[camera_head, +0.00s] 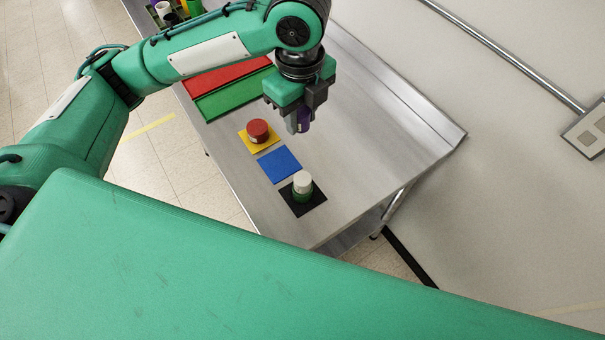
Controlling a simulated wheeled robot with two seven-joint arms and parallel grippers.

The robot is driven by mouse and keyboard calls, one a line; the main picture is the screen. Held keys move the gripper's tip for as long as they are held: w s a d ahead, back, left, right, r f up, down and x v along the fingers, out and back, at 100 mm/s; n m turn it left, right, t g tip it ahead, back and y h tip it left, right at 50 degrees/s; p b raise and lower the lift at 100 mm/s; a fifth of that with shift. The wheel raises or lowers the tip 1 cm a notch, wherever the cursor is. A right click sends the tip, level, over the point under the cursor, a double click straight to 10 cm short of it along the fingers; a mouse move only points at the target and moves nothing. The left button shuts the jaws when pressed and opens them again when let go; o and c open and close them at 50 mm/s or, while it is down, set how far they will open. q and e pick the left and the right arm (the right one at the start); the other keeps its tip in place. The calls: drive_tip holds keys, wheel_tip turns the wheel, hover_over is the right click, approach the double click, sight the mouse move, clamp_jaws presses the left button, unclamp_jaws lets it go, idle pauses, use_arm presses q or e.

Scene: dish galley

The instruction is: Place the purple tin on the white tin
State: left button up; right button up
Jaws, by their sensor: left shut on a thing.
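My left gripper (301,124) is shut on the purple tin (305,117) and holds it above the steel table. The fingers hide part of the purple tin. The white tin (302,179) sits on a green tin (303,196), which stands on a black mat (315,201) near the table's near end. The gripper with the purple tin is apart from that stack, farther up the picture. My right gripper is not in view.
A red tin (258,129) is on a yellow mat (263,147). A bare blue mat (279,165) lies between it and the stack. Red (222,77) and green (235,97) strips lie farther back. Several tins stand at the top left. The table's right side is clear.

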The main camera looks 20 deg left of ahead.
use_arm(q)
drive_tip(key=shift+s+d+r+m, duration=0.2)
drive_tip(key=shift+r+m, duration=0.3)
drive_tip(key=shift+m, duration=0.2)
drive_tip(key=shift+f, duration=0.1)
drive_tip(key=p, duration=0.3)
hover_over(302, 179)
wheel_tip(302, 179, down, 15)
drive_tip(key=shift+f, duration=0.1)
wheel_tip(302, 179, down, 4)
drive_tip(key=shift+f+p, duration=0.15)
drive_tip(key=shift+p, duration=0.65)
drive_tip(key=shift+f, duration=0.1)
drive_tip(key=shift+f, duration=0.15)
drive_tip(key=o, duration=1)
